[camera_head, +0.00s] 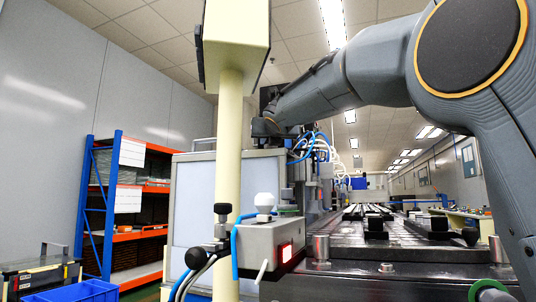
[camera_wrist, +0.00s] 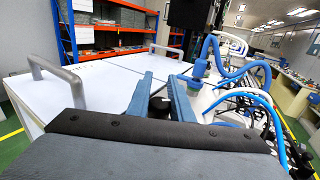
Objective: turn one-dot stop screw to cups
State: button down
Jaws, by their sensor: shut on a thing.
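My gripper (camera_wrist: 160,78) shows in the wrist view as two blue fingers reaching forward over a white top. A small black round knob (camera_wrist: 158,105) sits between the fingers, close to the palm, and the gripper is shut on it. It looks like a screw head, but I see no dot on it, so I cannot tell whether it is the one-dot stop screw. In the head view my wrist is beside the grey-white cabinet, and the fingertips are hidden. I cannot make out the cups for certain.
The white top (camera_wrist: 100,75) carries metal handles (camera_wrist: 56,72). Blue hoses (camera_wrist: 232,72) and white tubes crowd the right side. In the head view a box with a red light (camera_head: 287,253) stands near, and an orange and blue rack (camera_head: 125,205) is at left.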

jog(key=shift+d+f+m+h+b, duration=0.15)
jog(key=shift+f+m+h+b, duration=0.2)
jog(key=shift+m+h+b, duration=0.65)
jog(key=shift+d+r+m+h+b, duration=0.1)
jog(key=shift+d+m+h+b, duration=0.2)
jog(key=shift+h, duration=0.35)
jog(key=shift+d+r+m+h+b, duration=0.1)
jog(key=shift+m+h+b, duration=0.25)
jog(key=shift+h, duration=0.3)
jog(key=c, duration=1.6)
grip_release()
jog(key=shift+s, duration=0.1)
jog(key=shift+n+y, duration=0.25)
jog(key=shift+y, duration=0.05)
jog(key=n+y+p, duration=0.1)
jog(key=y+p, duration=0.1)
jog(key=shift+a+r+n+y, duration=0.2)
jog(key=shift+a+n+y, duration=0.1)
jog(key=shift+n+y, duration=0.1)
jog(key=y+p, duration=0.1)
jog(key=p, duration=0.1)
jog(key=n+y+p, duration=0.1)
jog(key=p, duration=0.1)
jog(key=shift+a, duration=0.3)
jog(key=shift+a+p, duration=0.1)
jog(key=shift+p, duration=0.35)
